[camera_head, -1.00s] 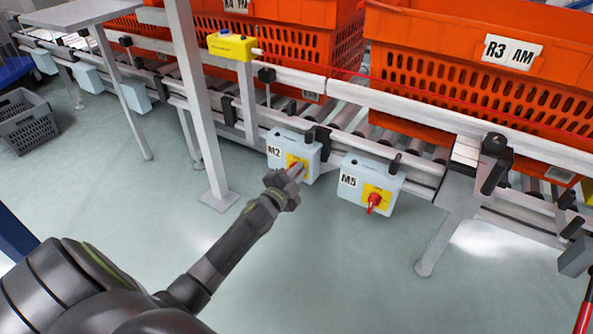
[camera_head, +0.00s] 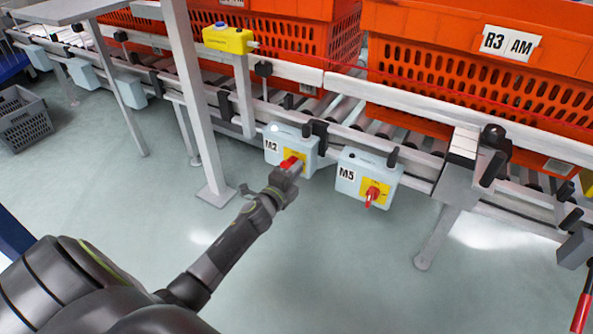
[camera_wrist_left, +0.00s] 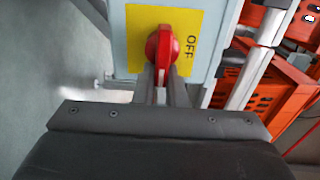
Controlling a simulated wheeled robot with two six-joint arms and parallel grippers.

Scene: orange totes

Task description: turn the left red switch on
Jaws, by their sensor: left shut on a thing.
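The left red switch (camera_head: 289,162) is on a yellow plate on the light blue M2 box (camera_head: 303,146). In the left wrist view the red knob (camera_wrist_left: 160,44) sits on the yellow plate (camera_wrist_left: 196,22), with the word OFF to its right. My left gripper (camera_head: 290,170) is at the knob. Its two fingers (camera_wrist_left: 159,80) are shut on the knob's lower handle part. The fingers hide part of the handle. The right red switch (camera_head: 371,194) is on the M5 box (camera_head: 350,178), with its handle pointing down. My right gripper is not in view.
Orange totes (camera_head: 455,50) stand on the roller conveyor (camera_head: 340,110) behind the boxes. A grey post (camera_head: 197,110) stands left of M2. A yellow button box (camera_head: 228,40) is on the rail above. A grey crate (camera_head: 22,118) is on the floor at the far left.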

